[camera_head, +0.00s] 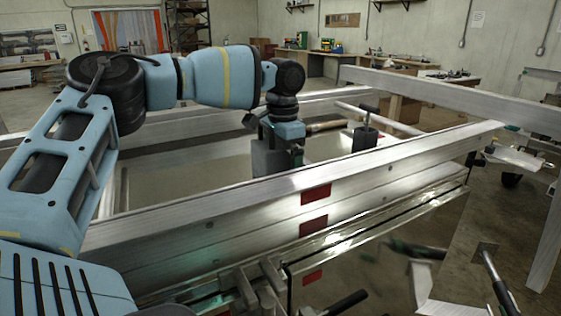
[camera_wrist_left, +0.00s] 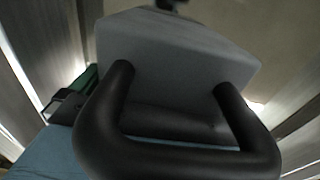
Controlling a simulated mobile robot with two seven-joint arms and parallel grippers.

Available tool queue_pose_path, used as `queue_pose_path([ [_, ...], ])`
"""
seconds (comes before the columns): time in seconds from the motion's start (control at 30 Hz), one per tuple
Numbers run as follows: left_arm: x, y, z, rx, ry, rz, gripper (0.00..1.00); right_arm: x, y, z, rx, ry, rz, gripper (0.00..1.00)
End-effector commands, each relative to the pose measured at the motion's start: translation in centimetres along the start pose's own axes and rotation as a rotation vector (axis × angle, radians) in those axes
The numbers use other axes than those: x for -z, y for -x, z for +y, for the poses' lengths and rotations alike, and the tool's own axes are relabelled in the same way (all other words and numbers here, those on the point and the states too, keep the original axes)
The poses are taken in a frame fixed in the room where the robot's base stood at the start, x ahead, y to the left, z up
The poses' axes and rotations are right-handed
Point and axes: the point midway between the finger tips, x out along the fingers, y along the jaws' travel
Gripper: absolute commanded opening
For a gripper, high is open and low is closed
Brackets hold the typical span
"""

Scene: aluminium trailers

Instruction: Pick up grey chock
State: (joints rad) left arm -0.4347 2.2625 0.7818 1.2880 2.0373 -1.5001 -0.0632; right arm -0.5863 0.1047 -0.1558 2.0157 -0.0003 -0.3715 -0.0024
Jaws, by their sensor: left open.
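In the left wrist view the grey chock (camera_wrist_left: 180,55) fills the upper middle, very close to the camera. A thick dark U-shaped handle (camera_wrist_left: 180,150) stands in front of it. My left gripper (camera_head: 292,157) points down behind the near rail in the head view, open, beside a dark grey block (camera_head: 266,158) that looks like this chock. The rail hides the lower ends of both. I cannot tell whether the fingers touch the chock. My right gripper is not in view.
The long aluminium rail (camera_head: 220,220) with red reflectors crosses in front of my left gripper. Another dark block with an upright post (camera_head: 366,134) stands to the right, behind the rail. Another aluminium beam (camera_head: 450,97) is at the right. Workbenches line the back wall.

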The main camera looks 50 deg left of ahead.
Motion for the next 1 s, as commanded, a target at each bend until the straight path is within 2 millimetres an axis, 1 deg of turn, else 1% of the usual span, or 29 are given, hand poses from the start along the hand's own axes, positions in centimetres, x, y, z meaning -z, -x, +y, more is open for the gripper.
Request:
queue_pose_path([
  [0.2,0.00,-0.09,-0.02,0.000,0.001,0.000,1.00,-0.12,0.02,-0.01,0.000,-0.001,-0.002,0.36],
  [0.6,0.00,-0.05,-0.02,0.000,0.000,0.000,0.48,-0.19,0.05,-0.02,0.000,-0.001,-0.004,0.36],
  [0.7,0.04,0.08,0.00,0.001,0.000,0.003,0.36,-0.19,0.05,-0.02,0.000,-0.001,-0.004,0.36],
  [0.9,0.05,0.13,0.00,0.001,0.000,0.003,0.36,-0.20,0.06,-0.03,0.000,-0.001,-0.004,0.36],
  [1.0,0.07,0.50,0.00,0.001,0.000,0.003,0.36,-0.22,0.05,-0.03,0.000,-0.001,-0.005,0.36],
])
